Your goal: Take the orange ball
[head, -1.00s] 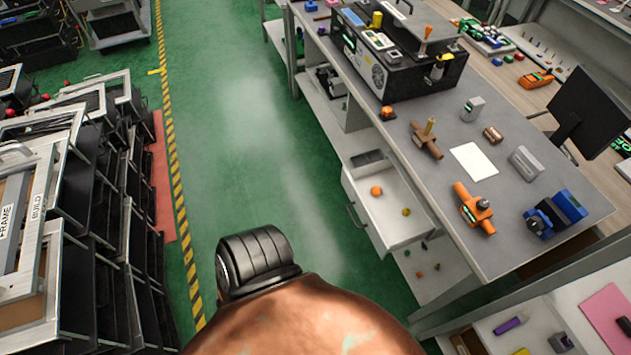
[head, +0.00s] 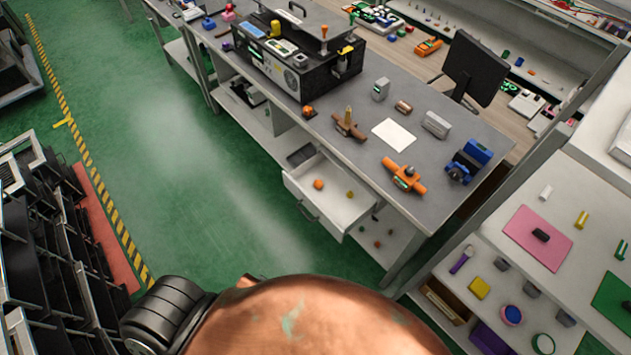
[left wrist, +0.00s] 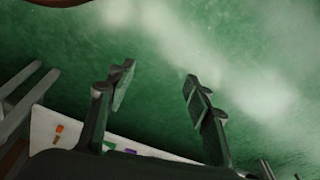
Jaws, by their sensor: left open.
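A small orange ball (head: 318,184) lies in an open white drawer (head: 343,217) under the grey workbench, in the head view. A smaller yellow ball (head: 349,195) lies to its right in the same drawer. My left gripper (left wrist: 157,88) shows in the left wrist view, open and empty above green floor. It is well away from anything graspable there. The orange ball cannot be made out in the left wrist view. My right gripper is in neither view.
The grey workbench (head: 455,205) carries an orange valve fixture (head: 404,178), a blue fixture (head: 468,160) and a black machine (head: 300,70). A shelf with a pink mat (head: 537,237) stands at the right. Black racks (head: 50,215) stand at the left. Green floor lies open between.

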